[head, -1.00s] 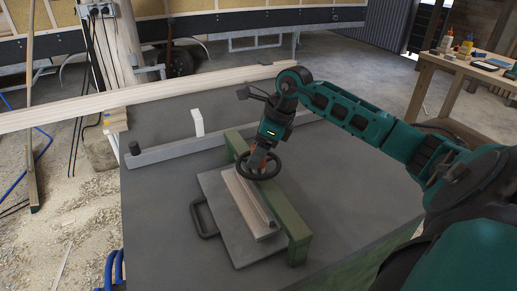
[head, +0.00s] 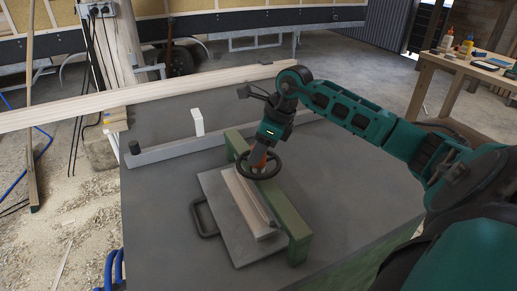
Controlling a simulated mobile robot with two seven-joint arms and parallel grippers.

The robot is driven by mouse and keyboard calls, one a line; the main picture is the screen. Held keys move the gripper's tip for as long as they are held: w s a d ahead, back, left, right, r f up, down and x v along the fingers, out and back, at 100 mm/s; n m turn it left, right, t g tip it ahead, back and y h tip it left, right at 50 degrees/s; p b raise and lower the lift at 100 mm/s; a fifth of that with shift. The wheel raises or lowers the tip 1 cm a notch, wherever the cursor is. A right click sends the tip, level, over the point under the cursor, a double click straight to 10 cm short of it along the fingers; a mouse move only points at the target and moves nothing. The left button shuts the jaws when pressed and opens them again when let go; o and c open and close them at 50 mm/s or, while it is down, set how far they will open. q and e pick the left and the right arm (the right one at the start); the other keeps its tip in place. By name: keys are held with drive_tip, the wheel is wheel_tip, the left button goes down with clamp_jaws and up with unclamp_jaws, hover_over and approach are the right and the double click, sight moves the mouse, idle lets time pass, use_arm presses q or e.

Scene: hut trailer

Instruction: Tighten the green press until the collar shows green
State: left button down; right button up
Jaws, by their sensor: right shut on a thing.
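The green press (head: 290,216) stands on the grey bench, its green beam running from back left to front right. A dark handwheel (head: 273,172) sits on top near the beam's back half. My right gripper (head: 259,163) reaches down from above and is shut on the handwheel. Under the press lies a pale wooden strip (head: 243,203) on a grey plate (head: 225,228) with a dark handle at its left. The collar is hidden behind the wheel and my gripper, so its colour cannot be told. My left gripper is not in view.
A long pale timber (head: 200,93) lies across the bench's back. A grey fence (head: 180,150) with a white upright block (head: 197,122) is behind the plate. A wooden table (head: 462,72) with bottles stands at the right. The bench's front left is clear.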

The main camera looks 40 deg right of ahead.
drive_tip(key=m+h+b, duration=0.1)
drive_tip(key=m, duration=0.2)
drive_tip(key=m+h+b, duration=0.1)
drive_tip(key=m, duration=0.2)
drive_tip(key=shift+t, duration=0.4)
drive_tip(key=m+h+b, duration=0.1)
drive_tip(key=m, duration=0.2)
drive_tip(key=shift+m+h, duration=0.3)
drive_tip(key=shift+m+h+b, duration=0.3)
drive_tip(key=shift+m+h, duration=0.2)
drive_tip(key=shift+m, duration=0.7)
drive_tip(key=shift+g, duration=0.3)
drive_tip(key=o, duration=1)
drive_tip(key=shift+o, duration=0.2)
drive_tip(key=v, duration=1.3)
drive_tip(key=shift+p, duration=0.4)
